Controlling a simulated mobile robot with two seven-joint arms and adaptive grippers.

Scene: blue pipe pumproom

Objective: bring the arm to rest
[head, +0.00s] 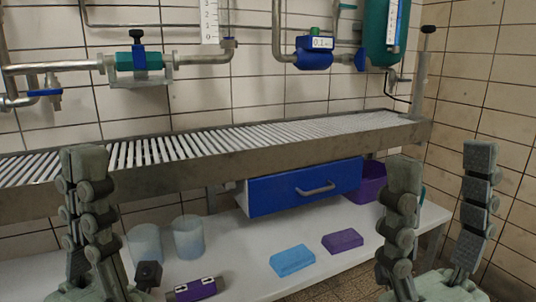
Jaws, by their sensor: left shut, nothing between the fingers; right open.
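My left gripper (83,160) stands at the left of the head view with its fingers pointing up. Its fingers are together and hold nothing. My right gripper (441,165) stands at the right, fingers also pointing up and spread wide, with nothing between them. Both are in front of the white worktop (240,272) as I see it, and neither visibly holds any object. The upper arm links are out of view.
A slatted metal shelf (200,176) runs along the tiled wall above the worktop. Below it are a blue drawer (290,190) and purple bin (368,185). Two cups (188,238), a light blue block (292,261), a purple block (342,240) and a purple device (196,290) sit on the worktop.

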